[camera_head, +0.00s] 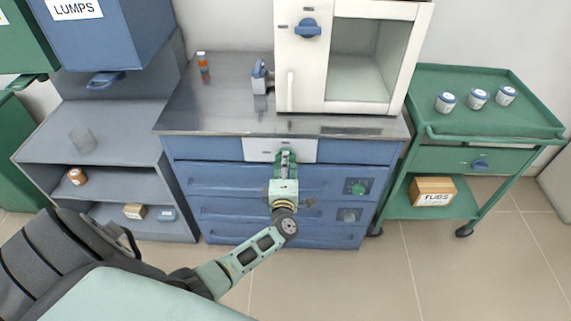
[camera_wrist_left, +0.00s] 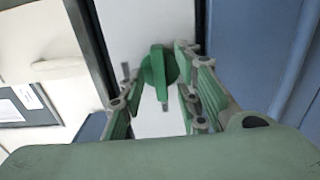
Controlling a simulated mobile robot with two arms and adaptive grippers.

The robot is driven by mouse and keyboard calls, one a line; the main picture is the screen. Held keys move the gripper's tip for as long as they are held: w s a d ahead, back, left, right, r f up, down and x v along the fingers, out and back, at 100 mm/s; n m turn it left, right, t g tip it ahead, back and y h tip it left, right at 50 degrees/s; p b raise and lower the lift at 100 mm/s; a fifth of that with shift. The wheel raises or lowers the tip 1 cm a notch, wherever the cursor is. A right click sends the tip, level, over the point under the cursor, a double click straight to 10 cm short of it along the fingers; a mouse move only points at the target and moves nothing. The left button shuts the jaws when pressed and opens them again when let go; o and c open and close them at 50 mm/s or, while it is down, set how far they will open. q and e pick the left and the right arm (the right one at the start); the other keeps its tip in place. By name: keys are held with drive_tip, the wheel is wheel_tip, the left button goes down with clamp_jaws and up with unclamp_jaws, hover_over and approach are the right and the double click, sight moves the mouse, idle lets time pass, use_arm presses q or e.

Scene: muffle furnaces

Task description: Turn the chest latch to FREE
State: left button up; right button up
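The chest latch shows in the left wrist view as a green knob (camera_wrist_left: 158,72) with a long bar grip, on a white plate (camera_wrist_left: 150,25). In the head view the white plate (camera_head: 255,148) is on the upper front of the blue chest (camera_head: 225,180), and my gripper covers most of the latch. My left gripper (camera_head: 286,156) is in front of the plate. In the left wrist view its fingers (camera_wrist_left: 155,68) are apart, one on each side of the knob. I cannot tell whether the right finger touches it. No FREE marking is readable. My right gripper is not in view.
A white furnace (camera_head: 300,65) with a blue knob (camera_head: 307,28) stands on the metal top. Lower on the chest are a green knob (camera_head: 357,188) and a grey one (camera_head: 348,215). A green cart (camera_head: 490,130) stands right, grey shelves (camera_head: 110,120) left. The floor at right front is clear.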

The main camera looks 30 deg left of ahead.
use_arm(q)
drive_tip(key=shift+c, duration=0.3)
clamp_jaws()
drive_tip(key=shift+m, duration=0.4)
drive_tip(key=m+p, duration=0.5)
drive_tip(key=m, duration=1.2)
drive_tip(key=shift+m, duration=0.3)
idle(0.3)
drive_tip(key=shift+o, duration=0.3)
unclamp_jaws()
